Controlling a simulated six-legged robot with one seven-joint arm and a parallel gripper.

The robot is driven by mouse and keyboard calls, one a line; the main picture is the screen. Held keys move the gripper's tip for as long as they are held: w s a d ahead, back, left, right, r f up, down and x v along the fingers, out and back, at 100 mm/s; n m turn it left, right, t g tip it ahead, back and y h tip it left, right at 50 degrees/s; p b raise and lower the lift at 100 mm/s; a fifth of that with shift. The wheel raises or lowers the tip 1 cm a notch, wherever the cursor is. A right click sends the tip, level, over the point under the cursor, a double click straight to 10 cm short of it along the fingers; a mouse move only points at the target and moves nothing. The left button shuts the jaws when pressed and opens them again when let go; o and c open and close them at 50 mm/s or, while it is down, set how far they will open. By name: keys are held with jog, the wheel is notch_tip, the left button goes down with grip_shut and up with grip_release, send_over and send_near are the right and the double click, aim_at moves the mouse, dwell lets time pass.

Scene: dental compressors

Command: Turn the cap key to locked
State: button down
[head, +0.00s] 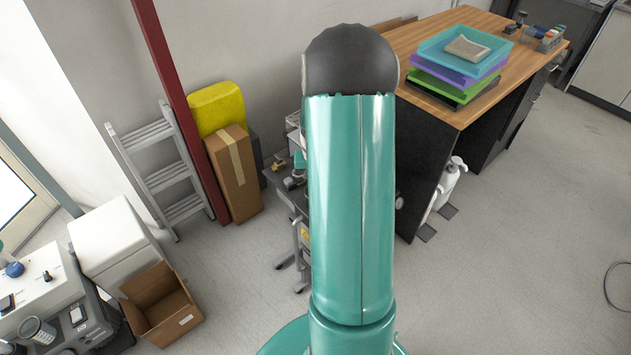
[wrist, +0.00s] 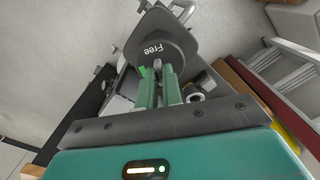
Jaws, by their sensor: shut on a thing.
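My gripper (wrist: 159,84) shows in the wrist view, its two green fingers close together in the middle. The fingers are shut on the cap key, whose grip is mostly hidden between the fingertips. The dark grey round cap (wrist: 158,50) sits just beyond the fingertips, and the word "Free" is printed on its face. A metal shackle-like loop (wrist: 183,10) shows at the top beyond the cap. In the head view my own arm hides the cap, the key and the gripper.
A small metal cart (head: 284,190) stands partly behind my arm. A ladder (head: 160,165), a tall cardboard box (head: 234,172) and an open box (head: 160,303) are at the left. A wooden-topped desk (head: 480,85) with stacked trays (head: 460,60) is at the right. The floor at the right is mostly clear.

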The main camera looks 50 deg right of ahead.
dwell(0.4)
jog(key=c, duration=1.5)
grip_release()
jog(key=shift+c, duration=0.2)
jog(key=shift+r, duration=0.1)
notch_tip(320, 180, up, 14)
jog(key=shift+f, duration=0.2)
